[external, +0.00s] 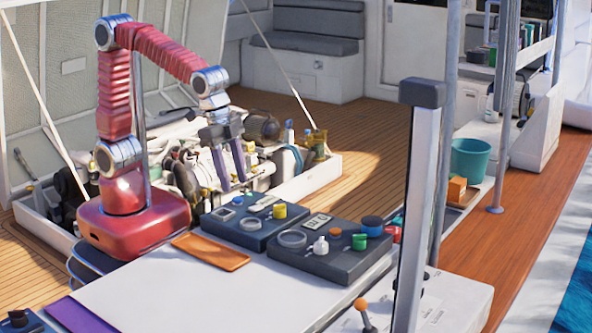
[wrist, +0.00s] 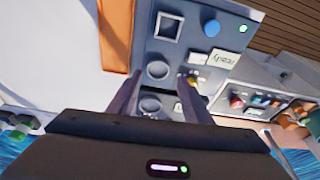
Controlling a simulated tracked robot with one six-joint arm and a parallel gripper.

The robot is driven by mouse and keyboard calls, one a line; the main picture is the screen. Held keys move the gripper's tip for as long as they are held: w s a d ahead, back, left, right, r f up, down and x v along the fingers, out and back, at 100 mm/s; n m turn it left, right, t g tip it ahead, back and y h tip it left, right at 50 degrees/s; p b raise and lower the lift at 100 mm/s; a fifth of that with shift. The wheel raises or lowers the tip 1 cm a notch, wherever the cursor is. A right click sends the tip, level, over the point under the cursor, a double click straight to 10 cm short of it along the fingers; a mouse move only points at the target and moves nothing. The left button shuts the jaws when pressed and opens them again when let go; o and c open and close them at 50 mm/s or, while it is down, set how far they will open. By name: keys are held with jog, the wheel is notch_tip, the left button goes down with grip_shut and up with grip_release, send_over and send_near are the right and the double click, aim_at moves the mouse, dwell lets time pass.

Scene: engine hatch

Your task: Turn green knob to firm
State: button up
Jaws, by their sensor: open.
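I cannot make out the green knob in the wrist view. My gripper (external: 233,184) is open and empty, pointing down above and behind the left-hand panel (external: 243,233), well to the left of the green knob. In the wrist view my gripper (wrist: 163,84) has its fingers apart over a panel with a yellow knob (wrist: 192,82). Any "firm" marking is too small to read.
An orange tray (external: 211,251) lies left of the panels on the pale table (external: 260,300). A pale upright post (external: 416,200) stands right of the panels. The open engine hatch is behind. A white knob (external: 321,245) stands near the green one.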

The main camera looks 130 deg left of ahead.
jog(key=n, duration=0.2)
send_near(359, 241)
jog(key=s+d+f, duration=0.2)
jog(key=s, duration=0.7)
jog(key=w+r+n+t+y, duration=0.1)
jog(key=w+r, duration=0.4)
jog(key=r, duration=0.1)
jog(key=shift+w+a+r+n, duration=0.25)
jog(key=shift+a+r+n, duration=0.1)
jog(key=shift+a+n, duration=0.1)
jog(key=shift+f, duration=0.15)
jog(key=x, duration=1.3)
jog(key=shift+w+a+f, duration=0.2)
jog(key=shift+w+a, duration=0.05)
jog(key=shift+w, duration=0.1)
jog(key=shift+c, duration=0.2)
jog(key=c, duration=1)
